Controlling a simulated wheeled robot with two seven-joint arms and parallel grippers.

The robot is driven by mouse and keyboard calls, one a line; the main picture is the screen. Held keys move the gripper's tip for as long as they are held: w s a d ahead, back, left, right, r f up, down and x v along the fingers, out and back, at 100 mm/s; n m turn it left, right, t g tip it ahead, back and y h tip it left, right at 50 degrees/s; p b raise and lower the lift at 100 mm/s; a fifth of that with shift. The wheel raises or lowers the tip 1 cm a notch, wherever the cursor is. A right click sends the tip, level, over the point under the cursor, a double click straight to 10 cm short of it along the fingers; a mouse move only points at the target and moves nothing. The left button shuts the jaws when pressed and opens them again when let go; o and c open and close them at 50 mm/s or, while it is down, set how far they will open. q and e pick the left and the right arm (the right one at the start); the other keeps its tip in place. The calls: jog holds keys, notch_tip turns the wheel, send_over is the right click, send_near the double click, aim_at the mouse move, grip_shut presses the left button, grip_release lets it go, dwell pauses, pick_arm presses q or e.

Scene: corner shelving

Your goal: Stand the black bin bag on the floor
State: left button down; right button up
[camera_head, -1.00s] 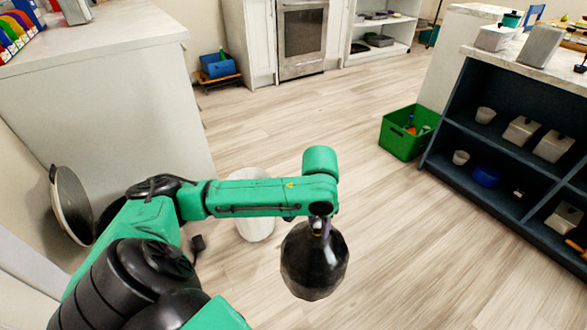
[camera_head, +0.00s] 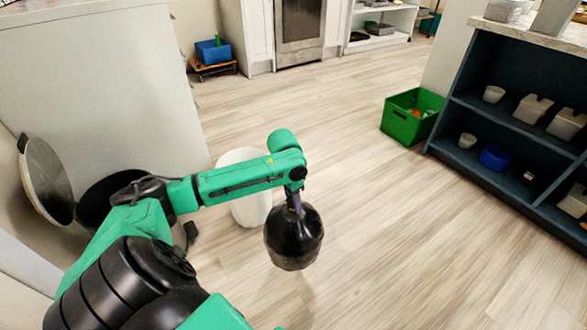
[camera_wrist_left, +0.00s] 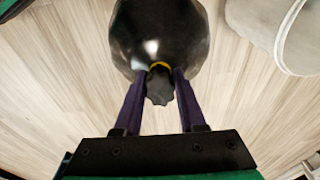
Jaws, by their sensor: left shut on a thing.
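The black bin bag (camera_head: 293,240) is round and shiny, and hangs upright below my left gripper (camera_head: 295,202) over the wooden floor (camera_head: 400,230). In the left wrist view the bag (camera_wrist_left: 160,38) shows a yellow tie at its neck. There the two fingers of my left gripper (camera_wrist_left: 159,88) are shut on the gathered neck. A faint shadow lies on the floor below the bag in the head view, and the gap between bag and floor is hard to judge. My right gripper is not in view.
A white bin (camera_head: 250,208) stands on the floor just behind my left forearm. A dark bin with its lid open (camera_head: 45,180) is at the left by the white counter (camera_head: 110,90). A green crate (camera_head: 408,122) and dark shelving (camera_head: 500,140) stand at the right. The middle floor is clear.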

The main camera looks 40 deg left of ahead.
aim_at(293, 229)
pick_arm(q)
notch_tip(293, 229, down, 10)
jog(key=b, duration=0.4)
jog(key=shift+w+r, duration=0.1)
jog(key=shift+r, duration=0.15)
notch_tip(293, 229, down, 4)
jog(key=shift+f+b, duration=0.2)
jog(key=shift+b, duration=0.95)
jog(key=shift+r, duration=0.15)
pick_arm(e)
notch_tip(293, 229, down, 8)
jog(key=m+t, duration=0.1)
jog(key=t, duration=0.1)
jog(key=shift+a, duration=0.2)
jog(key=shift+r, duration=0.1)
pick_arm(q)
jog(key=c, duration=0.8)
grip_release()
jog(key=shift+f, duration=0.2)
jog(key=shift+c, duration=0.2)
jog(key=o, duration=0.4)
jog(key=shift+c, duration=0.2)
